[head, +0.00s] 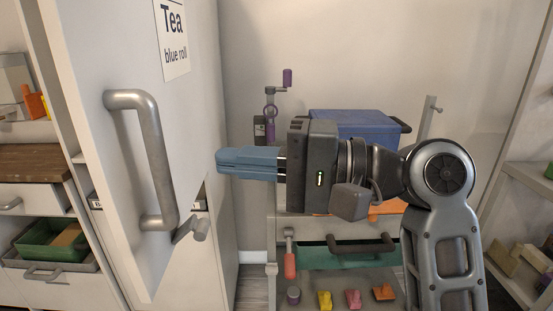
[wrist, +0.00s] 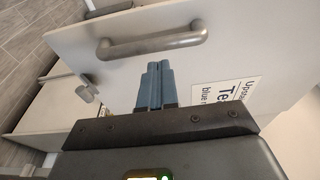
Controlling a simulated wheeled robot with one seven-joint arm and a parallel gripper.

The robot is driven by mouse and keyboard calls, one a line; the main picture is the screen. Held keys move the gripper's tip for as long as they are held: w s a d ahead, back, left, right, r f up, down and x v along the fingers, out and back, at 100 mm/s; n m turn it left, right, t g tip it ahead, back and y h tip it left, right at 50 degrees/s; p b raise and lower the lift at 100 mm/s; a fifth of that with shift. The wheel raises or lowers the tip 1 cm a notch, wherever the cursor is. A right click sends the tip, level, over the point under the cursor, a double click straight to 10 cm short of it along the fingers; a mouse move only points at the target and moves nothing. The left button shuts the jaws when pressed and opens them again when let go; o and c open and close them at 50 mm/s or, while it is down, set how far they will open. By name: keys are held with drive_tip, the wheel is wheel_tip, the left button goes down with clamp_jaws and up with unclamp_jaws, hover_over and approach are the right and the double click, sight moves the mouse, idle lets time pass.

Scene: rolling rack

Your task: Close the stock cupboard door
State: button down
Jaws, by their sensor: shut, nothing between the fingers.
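The stock cupboard door (head: 105,190) is a pale panel standing open at the left of the head view, with its lower edge clear of the cupboard body. It has a grey bar handle (head: 150,160) and a white label (head: 173,38) reading "Tea, blue roll". My gripper (head: 219,160) is shut and empty, its blue fingers pointing left at the door's right side, right of the handle. In the wrist view the fingertips (wrist: 157,66) lie over the door face (wrist: 120,72), just below the handle (wrist: 150,46) in the picture. I cannot tell whether they touch the door.
A wheeled-rack-like unit with a blue box (head: 360,124) and a dark-handled drawer (head: 360,245) stands behind my arm. Small coloured items lie low in front. Shelves (head: 520,280) are at right; drawers and a green tray (head: 50,240) are at left.

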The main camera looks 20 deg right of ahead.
sight(164, 156)
drive_tip(key=x, duration=0.7)
